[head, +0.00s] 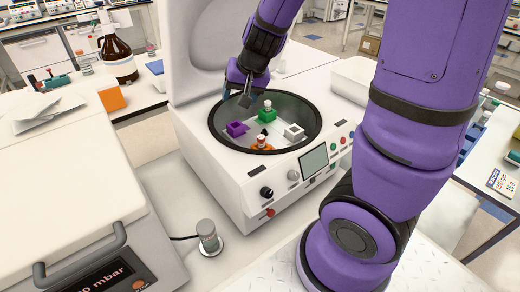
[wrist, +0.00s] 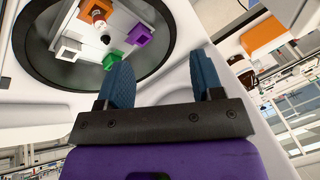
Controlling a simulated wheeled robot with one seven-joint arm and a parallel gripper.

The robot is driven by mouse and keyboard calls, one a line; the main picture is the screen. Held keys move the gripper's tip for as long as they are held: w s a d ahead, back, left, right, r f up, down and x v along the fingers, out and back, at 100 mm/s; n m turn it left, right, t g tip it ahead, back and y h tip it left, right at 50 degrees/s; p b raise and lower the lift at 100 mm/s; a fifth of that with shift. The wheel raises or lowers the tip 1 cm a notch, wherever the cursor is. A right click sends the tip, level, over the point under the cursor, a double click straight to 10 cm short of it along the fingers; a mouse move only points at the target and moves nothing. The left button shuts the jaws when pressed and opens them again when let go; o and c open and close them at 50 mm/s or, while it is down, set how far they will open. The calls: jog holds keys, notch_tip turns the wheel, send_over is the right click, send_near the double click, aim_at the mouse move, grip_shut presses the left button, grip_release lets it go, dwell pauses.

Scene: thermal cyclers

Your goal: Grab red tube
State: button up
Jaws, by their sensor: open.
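A small tube with a dark red body and pale cap (wrist: 98,16) stands in the orange holder (wrist: 88,10) inside the open centrifuge (head: 215,155). In the head view my gripper (head: 243,97) is over the far left rim of the bowl, apart from the orange holder.
The raised lid (head: 197,35) stands behind. A brown bottle (head: 117,58) and an orange box (head: 111,97) are at left.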

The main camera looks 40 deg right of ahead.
notch_tip(320, 180, down, 6)
jog(key=w+d+m+h, duration=0.1)
jog(key=w+d+h, duration=0.1)
jog(key=d, duration=0.1)
jog(key=m+g+h, duration=0.2)
jog(key=h, duration=0.1)
send_near(261, 137)
jog(key=shift+x, duration=5.15)
grip_shut()
